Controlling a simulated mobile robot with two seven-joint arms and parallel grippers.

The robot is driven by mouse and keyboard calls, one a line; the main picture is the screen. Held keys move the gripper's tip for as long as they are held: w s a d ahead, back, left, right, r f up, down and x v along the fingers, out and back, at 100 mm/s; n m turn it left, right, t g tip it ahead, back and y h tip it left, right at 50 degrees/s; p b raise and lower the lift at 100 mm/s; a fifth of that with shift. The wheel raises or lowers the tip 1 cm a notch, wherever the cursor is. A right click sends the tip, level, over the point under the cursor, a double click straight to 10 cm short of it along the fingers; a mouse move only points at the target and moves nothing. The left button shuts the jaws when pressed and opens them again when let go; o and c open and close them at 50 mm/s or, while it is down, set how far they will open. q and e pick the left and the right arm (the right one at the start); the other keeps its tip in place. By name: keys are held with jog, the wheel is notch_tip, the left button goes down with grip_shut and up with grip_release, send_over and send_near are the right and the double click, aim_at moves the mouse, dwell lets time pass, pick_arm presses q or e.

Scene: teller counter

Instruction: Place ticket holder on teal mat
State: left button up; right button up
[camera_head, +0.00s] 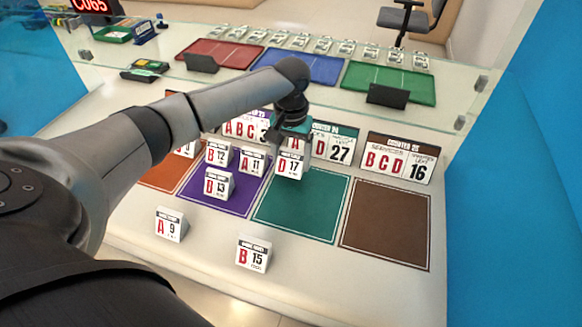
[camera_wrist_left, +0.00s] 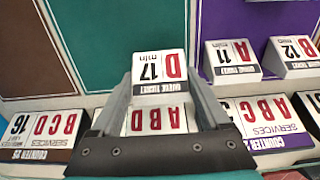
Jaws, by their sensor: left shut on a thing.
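My left gripper (camera_head: 291,146) is shut on a white ticket holder (camera_head: 290,167) marked D 17. It holds it near the back left edge of the teal mat (camera_head: 302,205), in front of the counter sign. In the left wrist view the ticket holder (camera_wrist_left: 158,70) sits between the fingertips of the gripper (camera_wrist_left: 160,92). The teal mat (camera_wrist_left: 110,35) is bare there. I cannot tell whether the holder touches the counter. My right gripper does not show.
A purple mat (camera_head: 240,201) on the left carries ticket holders B 12, A 11 and D 13 (camera_head: 219,184). A brown mat (camera_head: 387,225) on the right is empty. Holders A 9 (camera_head: 170,225) and B 15 (camera_head: 253,252) stand at the front. Signs (camera_head: 398,160) line the back edge.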

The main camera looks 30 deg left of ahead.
aim_at(291, 166)
pick_arm(q)
notch_tip(291, 166, down, 3)
jog(key=shift+r, duration=0.1)
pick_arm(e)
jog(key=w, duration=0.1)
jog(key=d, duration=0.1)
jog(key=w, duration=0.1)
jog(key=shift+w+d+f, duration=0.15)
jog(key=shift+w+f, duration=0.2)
pick_arm(q)
jog(key=o, duration=1.2)
jog(key=shift+o, duration=0.2)
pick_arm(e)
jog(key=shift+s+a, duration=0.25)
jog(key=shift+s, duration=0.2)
